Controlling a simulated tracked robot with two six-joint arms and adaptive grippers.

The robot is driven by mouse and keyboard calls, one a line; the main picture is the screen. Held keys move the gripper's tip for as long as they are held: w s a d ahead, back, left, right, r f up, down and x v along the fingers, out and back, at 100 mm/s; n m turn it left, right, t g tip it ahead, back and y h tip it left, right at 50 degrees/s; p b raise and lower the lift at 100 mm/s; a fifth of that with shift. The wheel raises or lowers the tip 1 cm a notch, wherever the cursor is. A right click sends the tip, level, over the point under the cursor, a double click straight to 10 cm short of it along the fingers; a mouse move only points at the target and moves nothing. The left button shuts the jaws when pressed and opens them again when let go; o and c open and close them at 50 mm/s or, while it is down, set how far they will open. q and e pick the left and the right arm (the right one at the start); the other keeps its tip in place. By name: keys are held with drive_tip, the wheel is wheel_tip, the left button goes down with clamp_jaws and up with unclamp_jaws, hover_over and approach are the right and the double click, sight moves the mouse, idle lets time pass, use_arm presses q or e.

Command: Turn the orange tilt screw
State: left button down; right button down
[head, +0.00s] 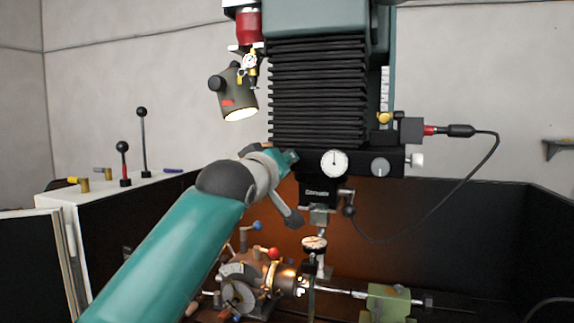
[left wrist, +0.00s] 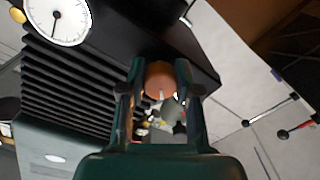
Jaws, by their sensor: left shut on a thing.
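The orange tilt screw (left wrist: 160,78) shows in the left wrist view as a round orange knob between the two fingers of my left gripper (left wrist: 161,88). The fingers are shut on it, one on each side. In the head view my left gripper (head: 287,160) reaches the left side of the black machine head (head: 318,192), below the ribbed bellows (head: 318,95). The screw itself is hidden there by my arm and gripper. My right gripper is in neither view.
A lamp (head: 238,96) hangs left of the bellows. A white-faced dial (head: 334,163) is on the head's front. Below stand the indexing chuck (head: 252,285), a dial indicator (head: 314,243) and a green block (head: 388,302). A black cable (head: 480,170) loops at right.

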use_arm(q)
drive_tip(key=shift+w+d+f, duration=0.1)
drive_tip(key=shift+d+f, duration=0.1)
drive_tip(key=shift+f, duration=0.25)
drive_tip(key=c, duration=0.9)
unclamp_jaws()
drive_tip(key=shift+o, duration=0.5)
drive_tip(key=shift+a+r, duration=0.1)
drive_tip(key=shift+r, duration=0.1)
drive_tip(key=shift+r, duration=0.1)
drive_tip(key=shift+a, duration=0.1)
drive_tip(key=v, duration=1.2)
